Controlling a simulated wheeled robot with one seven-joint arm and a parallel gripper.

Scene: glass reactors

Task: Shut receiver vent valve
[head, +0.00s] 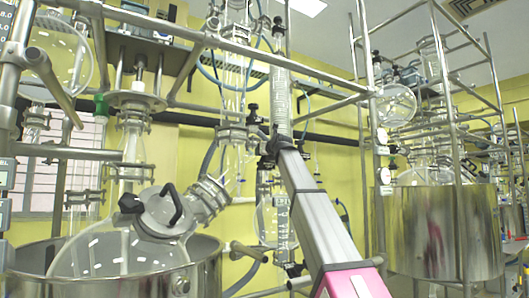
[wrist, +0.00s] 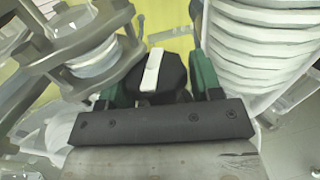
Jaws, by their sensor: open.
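A black valve knob (wrist: 167,80) with a white bar across its face sits in the wrist view, between the green fingers of my gripper (wrist: 155,84). It appears to be the receiver vent valve. The white bar runs nearly upright in that view, with a slight tilt. The fingers stand open on either side of the knob; whether either one touches it I cannot tell. In the head view my arm reaches up to the glassware in the middle, and my gripper (head: 268,150) is small and dark there, with the knob not clearly visible.
A ribbed glass column (wrist: 265,50) stands close right of my gripper, and a metal flange clamp (wrist: 85,40) close left. In the head view, steel frame bars (head: 235,47) cross above. A large round vessel (head: 130,245) sits in a steel bath at left, and another steel bath (head: 440,230) stands at right.

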